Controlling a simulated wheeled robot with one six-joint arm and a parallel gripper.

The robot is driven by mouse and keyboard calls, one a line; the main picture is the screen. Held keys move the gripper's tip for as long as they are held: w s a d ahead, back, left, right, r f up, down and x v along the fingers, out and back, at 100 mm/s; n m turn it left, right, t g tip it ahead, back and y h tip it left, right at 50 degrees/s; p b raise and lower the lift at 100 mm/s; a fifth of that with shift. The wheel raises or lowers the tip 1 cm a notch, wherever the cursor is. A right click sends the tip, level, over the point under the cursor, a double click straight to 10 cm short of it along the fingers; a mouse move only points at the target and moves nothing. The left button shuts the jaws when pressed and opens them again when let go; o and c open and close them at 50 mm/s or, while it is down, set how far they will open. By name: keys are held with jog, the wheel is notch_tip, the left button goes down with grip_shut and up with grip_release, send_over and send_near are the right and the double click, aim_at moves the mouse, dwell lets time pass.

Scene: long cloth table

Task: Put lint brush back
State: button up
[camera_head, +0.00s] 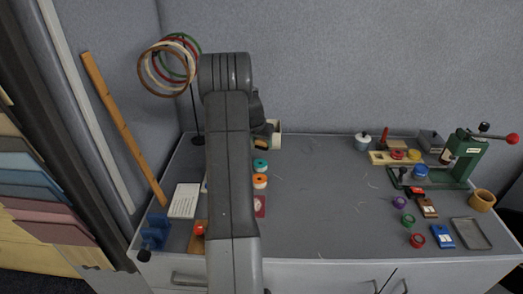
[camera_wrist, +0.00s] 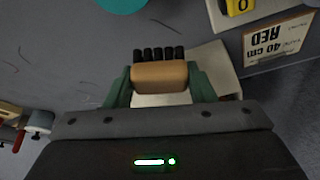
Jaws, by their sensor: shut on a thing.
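My gripper (camera_wrist: 161,86) shows in the wrist view with its two green fingers on either side of a tan, wood-coloured block with a row of black tufts, which I take as the lint brush (camera_wrist: 160,73). The gripper is shut on it. A cream-white piece (camera_wrist: 218,70) lies behind and beside the brush; I cannot tell whether they touch. In the head view my arm covers the middle-left of the table and hides most of the gripper. A cream-white thing (camera_head: 276,128) shows just right of the arm near the back wall.
Teal (camera_head: 260,165) and orange (camera_head: 260,181) rolls stand right of my arm. Coloured hoops (camera_head: 168,66) hang on a stand at the back left. A green press (camera_head: 450,165) and small parts crowd the right end. The table's middle (camera_head: 315,195) is mostly clear, with loose threads.

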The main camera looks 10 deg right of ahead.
aim_at(261, 146)
jog(key=shift+f, duration=2.15)
jog(key=shift+f, duration=0.2)
jog(key=o, duration=1)
jog(key=shift+r, duration=0.1)
jog(key=shift+c, duration=0.2)
jog(key=shift+a+r, duration=0.1)
jog(key=shift+r, duration=0.35)
jog(key=v, duration=1.1)
jog(key=shift+s+b, duration=0.15)
jog(key=shift+b, duration=0.3)
jog(key=shift+r, duration=0.15)
